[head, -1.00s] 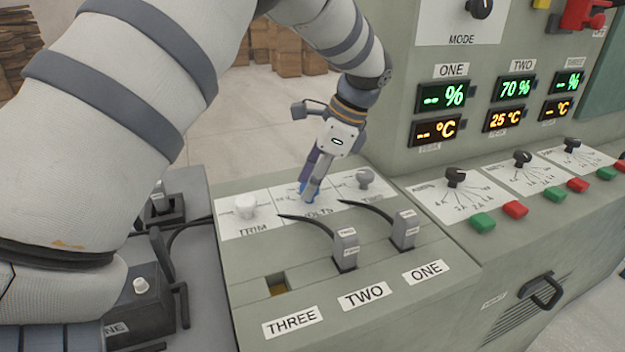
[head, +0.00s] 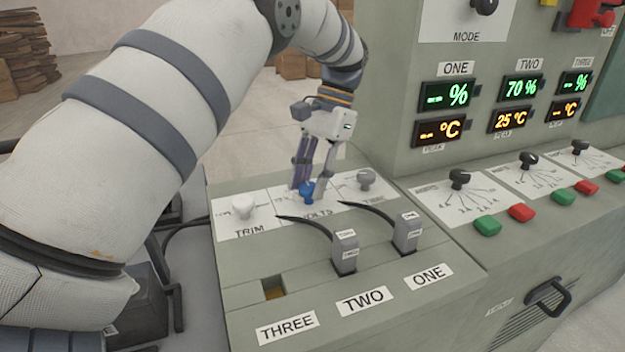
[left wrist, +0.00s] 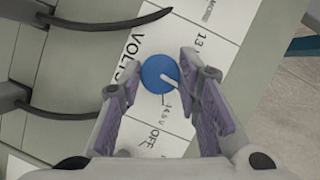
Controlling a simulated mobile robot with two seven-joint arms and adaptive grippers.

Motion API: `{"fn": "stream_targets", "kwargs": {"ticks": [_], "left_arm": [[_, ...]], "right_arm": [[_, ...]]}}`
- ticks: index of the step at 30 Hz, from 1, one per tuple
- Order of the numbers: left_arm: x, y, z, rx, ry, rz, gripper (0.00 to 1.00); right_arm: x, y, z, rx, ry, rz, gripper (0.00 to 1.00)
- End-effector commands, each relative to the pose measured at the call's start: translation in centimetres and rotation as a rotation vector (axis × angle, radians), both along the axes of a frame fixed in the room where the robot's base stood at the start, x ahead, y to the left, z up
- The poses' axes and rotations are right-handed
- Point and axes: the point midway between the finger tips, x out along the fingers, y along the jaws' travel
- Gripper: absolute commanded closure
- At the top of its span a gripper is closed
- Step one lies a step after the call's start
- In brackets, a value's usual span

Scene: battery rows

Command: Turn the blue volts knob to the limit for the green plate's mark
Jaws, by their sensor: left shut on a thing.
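The blue volts knob (head: 307,190) stands on a white dial plate in the middle of three knobs on the console top. My left gripper (head: 312,185) reaches down from above, its purple-padded fingers shut on this knob. In the left wrist view the round knob (left wrist: 158,73) sits between the fingertips (left wrist: 160,85). Its pale pointer aims down and right, at a small mark near the finger that I cannot read surely. OFF and a figure starting with 13 are printed around it. I cannot make out a green plate. My right gripper is out of view.
A white TRIM knob (head: 243,206) and a grey knob (head: 365,180) flank the volts knob. Two grey plugs with black leads (head: 344,253) sit in front, in slots TWO and ONE. The display panel (head: 520,90) rises at the right.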

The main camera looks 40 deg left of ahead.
Motion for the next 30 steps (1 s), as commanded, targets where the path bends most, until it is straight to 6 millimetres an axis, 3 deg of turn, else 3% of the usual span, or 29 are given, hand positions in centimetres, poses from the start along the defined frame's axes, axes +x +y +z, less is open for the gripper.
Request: {"fn": "stream_targets", "kwargs": {"ticks": [15, 30], "left_arm": [[-0.01, 0.23, 0.02, -0.001, -0.002, 0.359, 0.97], [-0.01, 0.24, 0.01, -0.001, -0.002, 0.450, 0.97]], "right_arm": [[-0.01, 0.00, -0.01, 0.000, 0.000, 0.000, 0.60], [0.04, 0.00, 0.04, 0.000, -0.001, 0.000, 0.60]]}}
